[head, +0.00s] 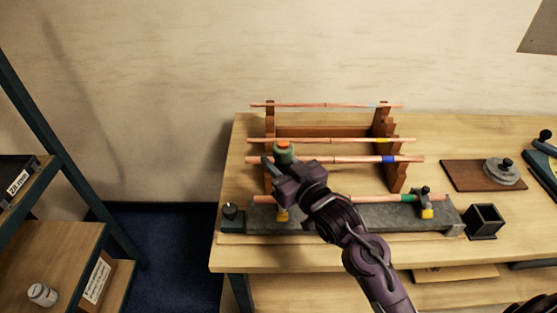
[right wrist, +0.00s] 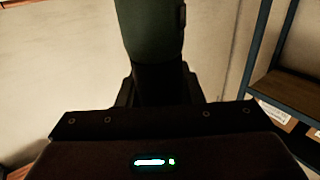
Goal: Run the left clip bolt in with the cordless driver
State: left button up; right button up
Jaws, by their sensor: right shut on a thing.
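My right gripper (head: 275,168) is shut on the green cordless driver (head: 284,152), which stands roughly upright above the left end of the grey fixture. The driver's dark green body (right wrist: 150,35) also shows in the right wrist view. Below the gripper, the yellow left clip (head: 282,215) shows on the fixture. The left clip bolt and the driver's tip are hidden behind the gripper, so I cannot tell whether they touch. A copper pipe (head: 370,198) with a green band lies along the grey fixture (head: 375,216). The yellow right clip (head: 427,212) has a dark part on top. My left gripper is not in view.
A wooden rack (head: 387,130) with several copper pipes stands behind the fixture.

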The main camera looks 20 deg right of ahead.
aim_at(277, 142)
jog(key=shift+r+p, duration=2.45)
jog(key=shift+r, duration=0.45)
jog(key=shift+f, duration=0.15)
